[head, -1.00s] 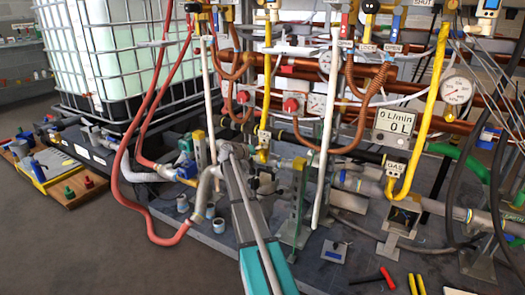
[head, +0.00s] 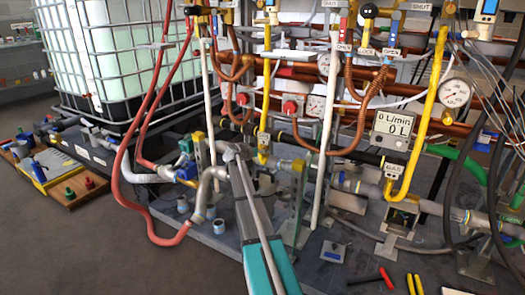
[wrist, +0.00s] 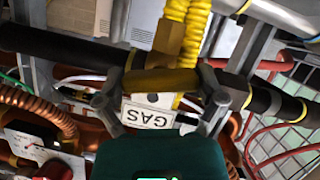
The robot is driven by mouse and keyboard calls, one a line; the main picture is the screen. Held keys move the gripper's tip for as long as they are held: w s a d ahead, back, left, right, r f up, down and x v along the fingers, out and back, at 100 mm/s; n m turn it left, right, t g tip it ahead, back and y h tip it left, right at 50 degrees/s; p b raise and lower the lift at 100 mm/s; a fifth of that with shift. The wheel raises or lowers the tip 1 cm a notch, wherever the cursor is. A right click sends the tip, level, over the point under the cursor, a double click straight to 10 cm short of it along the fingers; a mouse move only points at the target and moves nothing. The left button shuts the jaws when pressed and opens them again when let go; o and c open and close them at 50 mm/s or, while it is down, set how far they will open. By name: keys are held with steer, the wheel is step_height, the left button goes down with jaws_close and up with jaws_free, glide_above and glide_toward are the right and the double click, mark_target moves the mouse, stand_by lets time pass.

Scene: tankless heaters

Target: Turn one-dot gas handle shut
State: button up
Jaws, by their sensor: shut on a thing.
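In the wrist view, a yellow gas handle (wrist: 160,81) lies crosswise below a brass fitting and a yellow corrugated hose (wrist: 184,30). A white GAS tag (wrist: 149,115) with one dark dot hangs at the handle, its lettering upside down in this view. My gripper (wrist: 160,103) has one finger at each end of the handle and is shut on it. In the head view my arm reaches to the lower middle of the pipework. The fingers are not clear there.
Another GAS tag (head: 395,171) hangs on a yellow hose at right, near the flow display (head: 394,128). A red hose (head: 119,160) loops at left. A dark pipe (wrist: 60,50) runs behind the handle. Loose tools (head: 375,278) lie on the base at front right.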

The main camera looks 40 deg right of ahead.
steer(key=shift+w+a+m+t+y, duration=0.15)
steer(key=shift+a+m+t+y, duration=0.1)
steer(key=shift+m+t, duration=0.25)
steer(key=shift+w+a+m+t+y, duration=0.15)
steer(key=shift+m+t+y, duration=0.15)
steer(key=shift+m, duration=0.3)
steer(key=o, duration=0.8)
steer(key=shift+p+v, duration=3.15)
steer(key=shift+v, duration=4.7)
steer(key=shift+s+f, duration=0.1)
steer(key=shift+s, duration=0.05)
